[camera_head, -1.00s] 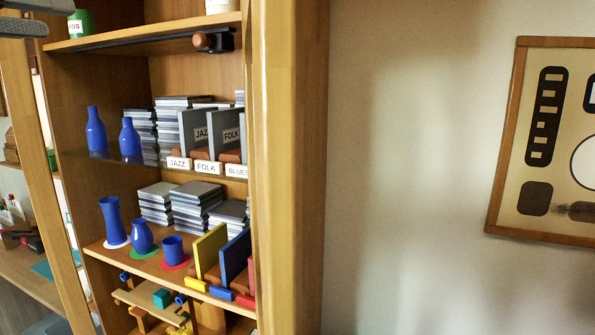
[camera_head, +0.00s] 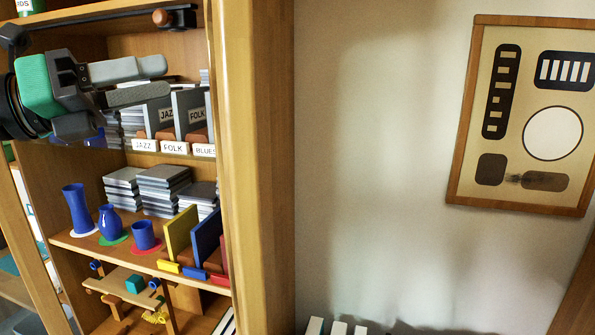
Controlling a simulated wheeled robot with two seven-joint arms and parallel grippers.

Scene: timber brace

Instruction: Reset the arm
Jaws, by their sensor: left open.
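My left gripper (camera_head: 152,82) comes in from the left in the head view, in front of the upper part of the wooden shelf unit (camera_head: 245,180). Its two grey fingers point right and are apart, with nothing seen between them. The gripper body is black with a green part. It hides the blue bottles' place on the shelf and part of the stacked cases behind it. My right gripper is not in view.
Below the gripper, a shelf holds a tall blue vase (camera_head: 77,210), a round blue vase (camera_head: 111,222), a blue cup (camera_head: 144,235) and stacked grey cases (camera_head: 163,188). Yellow (camera_head: 180,238) and blue dividers (camera_head: 206,240) stand beside them. A framed board (camera_head: 462,120) hangs on the otherwise bare wall.

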